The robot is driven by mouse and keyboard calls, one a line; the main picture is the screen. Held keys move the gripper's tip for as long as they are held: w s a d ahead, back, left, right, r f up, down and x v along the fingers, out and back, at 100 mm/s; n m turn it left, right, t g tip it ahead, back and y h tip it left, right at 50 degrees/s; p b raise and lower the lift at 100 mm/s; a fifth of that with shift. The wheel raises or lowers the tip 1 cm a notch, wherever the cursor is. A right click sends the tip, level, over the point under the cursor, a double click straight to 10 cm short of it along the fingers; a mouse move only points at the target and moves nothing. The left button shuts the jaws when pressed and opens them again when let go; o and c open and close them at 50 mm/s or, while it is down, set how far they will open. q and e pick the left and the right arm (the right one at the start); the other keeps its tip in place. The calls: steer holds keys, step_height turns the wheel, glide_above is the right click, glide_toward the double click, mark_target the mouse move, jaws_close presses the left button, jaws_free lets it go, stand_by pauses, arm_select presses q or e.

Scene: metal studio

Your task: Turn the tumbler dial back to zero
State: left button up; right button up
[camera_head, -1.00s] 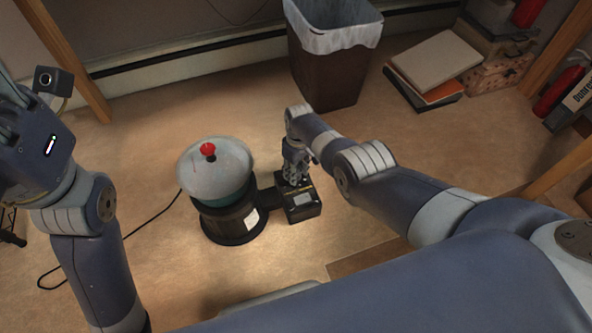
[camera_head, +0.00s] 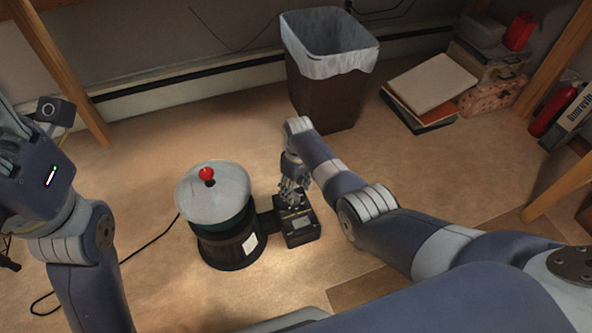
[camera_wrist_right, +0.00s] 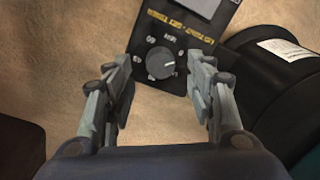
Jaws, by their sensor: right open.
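The tumbler (camera_head: 228,232) stands on the floor, a dark drum with a pale domed lid and a red knob on top. Its black control box (camera_head: 301,228) is joined to its right side. In the right wrist view the dial (camera_wrist_right: 161,62) is a round dark knob with a pale pointer mark toward the right, below yellow lettering. My right gripper (camera_wrist_right: 163,88) is open, its two fingers apart with the dial seen between and just beyond them. In the head view the right gripper (camera_head: 292,197) is over the box. The left arm shows at the left, but its fingers are not clear.
A lined waste bin (camera_head: 331,85) stands behind my right arm. Books (camera_head: 430,85) and boxes (camera_head: 492,88) are at the back right. A black cord (camera_head: 148,240) runs over the floor left of the tumbler. The floor in front of the tumbler is mostly clear.

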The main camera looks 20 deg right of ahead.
mark_target(296, 195)
step_height(296, 195, up, 8)
steer(key=shift+w+d+r, duration=0.15)
steer(key=shift+d+r, duration=0.05)
stand_by(0.7)
